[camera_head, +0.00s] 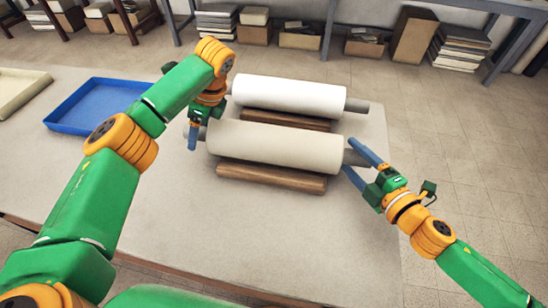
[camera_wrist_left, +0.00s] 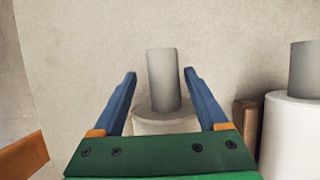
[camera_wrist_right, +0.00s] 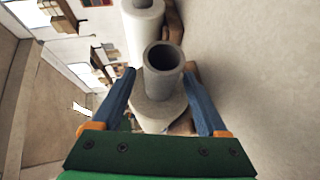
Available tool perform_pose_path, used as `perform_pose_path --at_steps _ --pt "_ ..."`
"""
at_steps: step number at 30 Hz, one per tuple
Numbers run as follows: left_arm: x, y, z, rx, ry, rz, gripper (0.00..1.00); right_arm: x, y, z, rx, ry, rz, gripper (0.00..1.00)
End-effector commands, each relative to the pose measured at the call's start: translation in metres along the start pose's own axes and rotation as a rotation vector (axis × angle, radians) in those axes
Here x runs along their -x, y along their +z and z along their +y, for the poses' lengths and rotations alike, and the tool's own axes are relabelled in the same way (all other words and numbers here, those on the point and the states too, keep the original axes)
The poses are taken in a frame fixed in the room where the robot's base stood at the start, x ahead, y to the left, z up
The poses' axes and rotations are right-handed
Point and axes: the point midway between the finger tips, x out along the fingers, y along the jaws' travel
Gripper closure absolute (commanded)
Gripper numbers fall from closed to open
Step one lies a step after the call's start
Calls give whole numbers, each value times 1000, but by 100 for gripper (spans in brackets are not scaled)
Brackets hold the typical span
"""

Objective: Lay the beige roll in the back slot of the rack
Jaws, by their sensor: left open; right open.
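The beige roll (camera_head: 275,143) lies level in the front part of the wooden rack (camera_head: 270,179), its grey core sticking out at both ends. A whiter roll (camera_head: 288,95) lies parallel behind it. My left gripper (camera_head: 191,133) is open at the beige roll's left end. In the left wrist view the grey core (camera_wrist_left: 162,80) stands between its spread fingers, with gaps. My right gripper (camera_head: 349,154) is open at the right end. In the right wrist view the hollow core (camera_wrist_right: 164,70) is between its fingers. My left arm hides part of the left end.
A blue tray (camera_head: 98,106) and a cream tray (camera_head: 18,88) are on the table's left. The table (camera_head: 330,240) is clear in front of the rack. Shelves with boxes and stacks (camera_head: 457,48) stand along the back.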

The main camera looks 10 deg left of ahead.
Motion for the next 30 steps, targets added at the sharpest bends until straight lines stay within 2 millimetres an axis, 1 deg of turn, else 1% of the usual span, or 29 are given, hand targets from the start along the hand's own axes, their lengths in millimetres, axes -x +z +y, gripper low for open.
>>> perform_pose_path --at_steps 6,9,12,15,17,24,30 --pt "62 2 -1 2 -8 -6 24 0 0 0 0 0 0 24" --pt "86 1 0 2 -6 -4 24 0 0 0 0 0 0 24" --pt "102 0 0 2 -3 -3 24 0 0 0 0 0 0 24" --pt "109 0 1 1 -2 -1 24 2 0 0 -1 -1 0 24" --pt "110 0 1 0 -1 -1 24 8 1 -1 -2 -2 -2 24" --pt "110 0 1 0 -1 0 24 56 0 -3 -3 -5 -2 24" --pt "110 0 1 0 -1 0 24 85 0 -2 -6 -3 -1 24"
